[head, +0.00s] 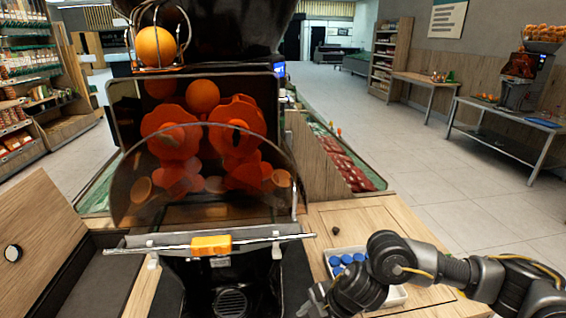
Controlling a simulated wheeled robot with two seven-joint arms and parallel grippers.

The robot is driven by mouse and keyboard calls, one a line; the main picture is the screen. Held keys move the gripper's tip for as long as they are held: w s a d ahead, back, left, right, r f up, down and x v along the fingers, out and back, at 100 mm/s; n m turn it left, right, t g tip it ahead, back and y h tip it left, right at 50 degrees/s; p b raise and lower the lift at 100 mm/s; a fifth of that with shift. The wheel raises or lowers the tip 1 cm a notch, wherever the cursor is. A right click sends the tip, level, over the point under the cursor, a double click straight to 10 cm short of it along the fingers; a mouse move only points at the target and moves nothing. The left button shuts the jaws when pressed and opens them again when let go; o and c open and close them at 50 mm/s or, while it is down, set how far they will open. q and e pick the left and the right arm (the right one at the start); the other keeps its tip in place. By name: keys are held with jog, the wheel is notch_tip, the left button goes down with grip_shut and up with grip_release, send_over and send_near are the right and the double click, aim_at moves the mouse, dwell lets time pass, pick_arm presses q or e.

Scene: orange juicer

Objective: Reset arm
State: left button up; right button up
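My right arm comes in from the right edge and bends down over the counter. Its gripper (316,300) is at the bottom of the head view, right of the juicer's base and partly cut off. I cannot tell whether its fingers are open or shut. My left arm and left gripper are not in view. The orange juicer (208,190) stands in front of me, with a clear curved cover over orange-red pressing drums. An orange (155,46) sits in the wire feeder at its top.
A white tray of blue-capped bottles (350,262) stands on the wooden counter (400,218), partly hidden by my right arm. An orange latch (211,244) sits on the bar across the juicer's front. A wooden panel (36,230) is at the left. Open floor lies beyond, at the right.

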jog(key=s+a+r+m+t+y, duration=0.3)
jog(key=s+a+m+t+y, duration=0.15)
jog(key=a, duration=0.65)
jog(key=s+d+f+m+t+h, duration=0.1)
jog(key=s+d+f+m+h, duration=0.15)
jog(key=d+m, duration=0.45)
jog(key=s+d+f+m+t+h, duration=0.15)
jog(key=d+f+m+h, duration=0.3)
jog(key=d, duration=0.55)
jog(key=s+d+f+m+g+h, duration=0.2)
jog(key=s+d+f, duration=0.1)
jog(key=s+d, duration=0.35)
jog(key=s+d+f+m+g+h, duration=0.1)
jog(key=s+d+f+m+g, duration=0.2)
jog(key=s+d, duration=0.4)
notch_tip(320, 180, down, 26)
jog(key=s+g, duration=0.1)
jog(key=s, duration=0.1)
jog(key=s+d+f+g, duration=0.1)
jog(key=s+d+f, duration=0.2)
jog(key=s+f, duration=1.2)
jog(key=shift+s+f+n, duration=0.3)
jog(key=shift+s+n, duration=0.05)
jog(key=shift+n, duration=0.05)
